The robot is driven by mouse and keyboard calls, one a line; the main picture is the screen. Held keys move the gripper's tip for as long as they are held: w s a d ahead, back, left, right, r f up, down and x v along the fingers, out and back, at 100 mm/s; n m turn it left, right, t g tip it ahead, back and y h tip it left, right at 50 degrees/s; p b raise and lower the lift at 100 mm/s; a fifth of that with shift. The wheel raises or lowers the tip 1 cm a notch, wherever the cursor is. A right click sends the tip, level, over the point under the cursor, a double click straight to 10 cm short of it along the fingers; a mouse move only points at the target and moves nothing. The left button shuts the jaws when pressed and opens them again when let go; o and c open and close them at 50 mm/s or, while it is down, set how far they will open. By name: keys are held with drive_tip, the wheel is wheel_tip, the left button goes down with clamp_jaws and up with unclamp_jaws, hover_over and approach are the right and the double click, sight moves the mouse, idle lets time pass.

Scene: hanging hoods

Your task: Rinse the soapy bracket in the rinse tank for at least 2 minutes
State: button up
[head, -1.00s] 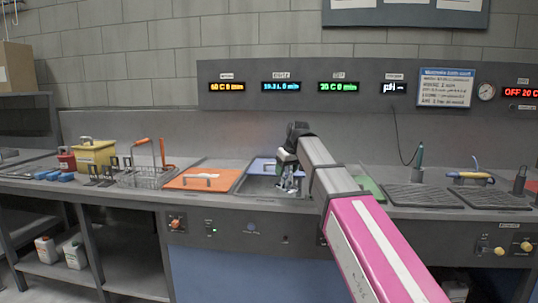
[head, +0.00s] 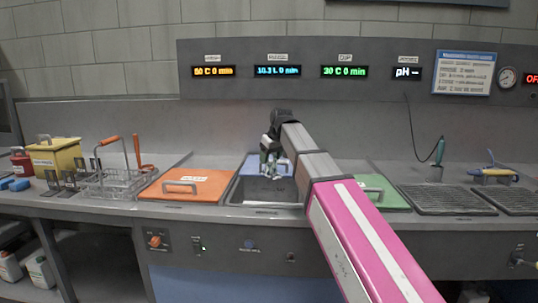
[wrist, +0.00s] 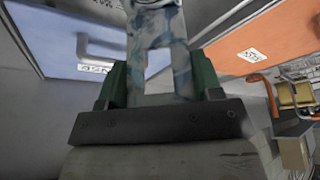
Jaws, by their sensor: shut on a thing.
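My gripper (head: 268,162) is over the back part of the open rinse tank (head: 262,191), in front of its blue lid (head: 249,167). In the wrist view my gripper (wrist: 162,76) has its two green fingers shut on the sides of the bracket (wrist: 161,52). The bracket is pale grey with blue-white patches that look like suds. Its far end runs out of the top of the wrist view. The blue lid also shows there (wrist: 90,45). In the head view the bracket is small and partly hidden, and I cannot tell whether it touches water.
An orange lid (head: 188,185) covers the tank to the left, and a green lid (head: 385,192) lies to the right, partly behind my arm. A wire basket (head: 118,184) stands farther left. Black drain racks (head: 445,200) lie right. The rinse display (head: 278,71) shows 0 min.

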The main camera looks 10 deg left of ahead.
sight(270, 173)
wheel_tip(270, 173, down, 22)
drive_tip(key=shift+r, duration=0.25)
idle(1.4)
idle(2.0)
wheel_tip(270, 173, up, 18)
drive_tip(key=shift+f, duration=0.1)
drive_tip(key=shift+r, duration=0.35)
idle(0.9)
drive_tip(key=shift+s, duration=0.1)
idle(1.0)
